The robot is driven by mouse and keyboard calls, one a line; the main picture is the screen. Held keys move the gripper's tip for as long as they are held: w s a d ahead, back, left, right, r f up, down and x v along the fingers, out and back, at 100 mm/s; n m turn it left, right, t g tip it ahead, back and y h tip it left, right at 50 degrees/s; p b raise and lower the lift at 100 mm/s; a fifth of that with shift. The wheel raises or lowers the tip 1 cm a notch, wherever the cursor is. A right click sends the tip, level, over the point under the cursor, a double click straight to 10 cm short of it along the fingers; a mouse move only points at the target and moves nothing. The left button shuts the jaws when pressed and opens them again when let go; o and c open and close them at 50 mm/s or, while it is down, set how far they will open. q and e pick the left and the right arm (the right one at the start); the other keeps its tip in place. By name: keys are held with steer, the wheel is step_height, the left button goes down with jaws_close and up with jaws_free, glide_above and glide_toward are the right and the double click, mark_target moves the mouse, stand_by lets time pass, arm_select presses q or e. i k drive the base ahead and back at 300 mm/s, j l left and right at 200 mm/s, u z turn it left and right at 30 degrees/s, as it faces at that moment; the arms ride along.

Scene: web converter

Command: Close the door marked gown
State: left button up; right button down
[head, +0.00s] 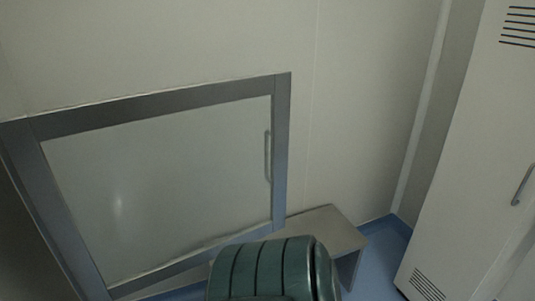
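No label reading gown can be made out in the head view, so I cannot tell which door bears it. A pale panel door (160,185) in a grey metal frame fills the left half of the view. Its upright bar handle (268,156) is near the right edge. The panel looks flush with its frame, but I cannot tell for certain whether it is fully shut. Neither of my grippers is in view.
A low grey bench (325,229) stands below the framed door's right corner. A tall white locker (475,150) with vent slots and a handle (523,185) stands at the right. Blue floor (385,258) shows between bench and locker. Plain pale wall (370,100) lies behind.

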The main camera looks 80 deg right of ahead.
mark_target(22, 135)
steer(key=k, duration=0.6)
steer(key=z, duration=1.55)
steer(key=i+j, duration=0.15)
steer(key=i, duration=0.5)
